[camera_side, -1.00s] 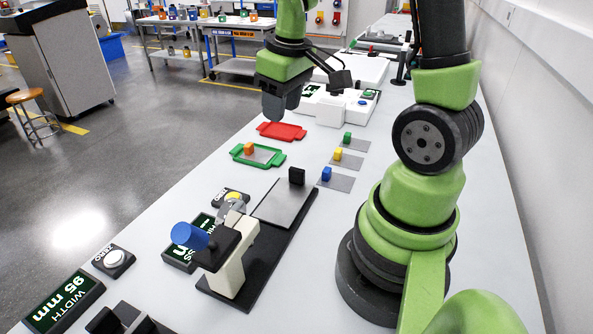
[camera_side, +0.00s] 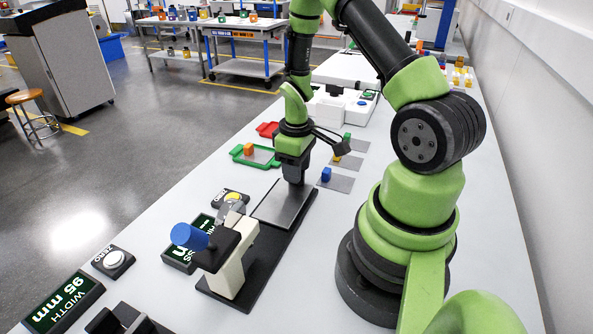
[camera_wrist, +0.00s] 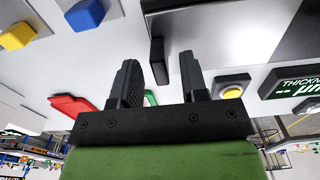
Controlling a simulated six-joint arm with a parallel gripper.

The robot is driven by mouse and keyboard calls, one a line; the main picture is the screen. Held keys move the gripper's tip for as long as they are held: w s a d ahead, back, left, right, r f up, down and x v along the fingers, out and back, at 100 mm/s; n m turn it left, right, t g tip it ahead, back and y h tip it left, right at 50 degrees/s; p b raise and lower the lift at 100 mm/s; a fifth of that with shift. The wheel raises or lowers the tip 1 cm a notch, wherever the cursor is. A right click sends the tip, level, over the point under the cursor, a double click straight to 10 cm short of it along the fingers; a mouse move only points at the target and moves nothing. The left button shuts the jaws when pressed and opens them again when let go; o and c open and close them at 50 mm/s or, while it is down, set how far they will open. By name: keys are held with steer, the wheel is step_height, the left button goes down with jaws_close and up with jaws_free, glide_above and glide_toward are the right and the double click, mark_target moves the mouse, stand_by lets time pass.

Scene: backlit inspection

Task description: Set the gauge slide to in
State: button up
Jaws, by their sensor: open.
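The gauge slide is a grey metal plate (camera_side: 278,207) on a long black base (camera_side: 262,262), in front of a cream stand with a blue knob (camera_side: 188,236). Its upright black handle (camera_wrist: 156,50) shows in the wrist view; in the side view my gripper hides it. My gripper (camera_side: 293,182) points down at the plate's far end. In the wrist view, my gripper (camera_wrist: 160,58) is open, and the handle appears between its two fingers, nearer the left one. I cannot tell whether either finger touches it.
A blue block (camera_side: 326,174) on a grey pad stands close right of my gripper. A green tray (camera_side: 277,162) with an orange block and a red tray (camera_side: 266,129) lie left and behind. A yellow button (camera_side: 234,197) and dark displays stand left of the gauge.

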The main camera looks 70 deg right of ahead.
mark_target(273, 216)
steer(key=shift+f, duration=0.6)
jaws_close()
steer(key=a, duration=1.1)
steer(key=shift+a, duration=0.25)
jaws_free()
step_height(273, 216, up, 10)
